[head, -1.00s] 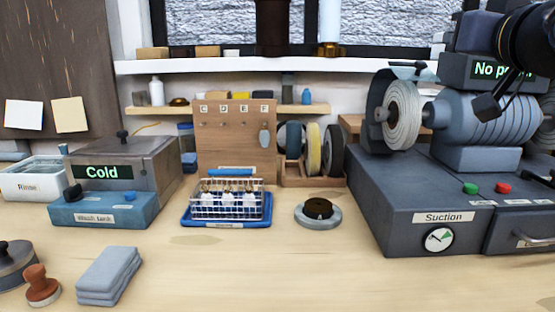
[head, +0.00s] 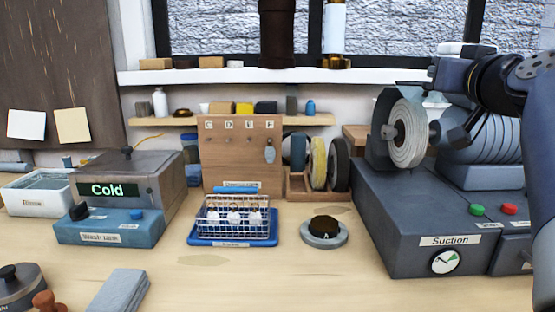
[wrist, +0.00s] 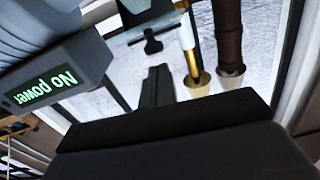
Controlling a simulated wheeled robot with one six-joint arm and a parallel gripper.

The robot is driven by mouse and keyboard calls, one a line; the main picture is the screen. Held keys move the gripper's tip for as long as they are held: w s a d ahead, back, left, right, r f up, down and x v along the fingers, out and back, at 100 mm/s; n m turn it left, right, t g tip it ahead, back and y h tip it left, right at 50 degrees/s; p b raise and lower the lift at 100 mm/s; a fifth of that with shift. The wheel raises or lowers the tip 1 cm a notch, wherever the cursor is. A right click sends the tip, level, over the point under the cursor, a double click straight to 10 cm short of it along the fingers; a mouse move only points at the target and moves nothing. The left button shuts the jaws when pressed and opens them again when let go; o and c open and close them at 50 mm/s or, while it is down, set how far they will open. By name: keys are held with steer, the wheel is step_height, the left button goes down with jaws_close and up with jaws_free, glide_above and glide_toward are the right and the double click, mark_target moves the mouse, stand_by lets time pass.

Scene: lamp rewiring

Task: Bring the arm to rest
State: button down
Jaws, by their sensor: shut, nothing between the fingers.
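My gripper (head: 452,136) is shut and empty. My arm comes in from the right edge and hides part of the machine. In the wrist view the dark closed fingers (wrist: 157,88) point up toward the window, with the lit "No power" display (wrist: 40,90) at the left.
The grey Suction cabinet (head: 415,225) stands below my arm. A blue tray (head: 205,240) with a wire basket (head: 235,217) and a round grey-rimmed pad (head: 324,241) sit mid-bench. The Cold tank (head: 160,180) is at the left. The front middle of the bench is clear.

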steer(key=r+g+p, duration=0.1)
steer(key=p, duration=0.3)
steer(key=w+r+g+p, duration=0.1)
steer(key=p, duration=0.4)
steer(key=r+g+p, duration=0.1)
steer(key=g+p, duration=0.1)
steer(key=p, duration=0.3)
steer(key=shift+w+r, duration=0.3)
steer(key=shift+w, duration=0.05)
steer(key=p, duration=0.1)
steer(key=g+p, duration=0.1)
steer(key=p, duration=0.1)
steer(key=shift+w+r, duration=0.25)
steer(key=shift+w+f+g+p, duration=0.15)
steer(key=shift+g+p, duration=0.15)
steer(key=shift+p, duration=0.15)
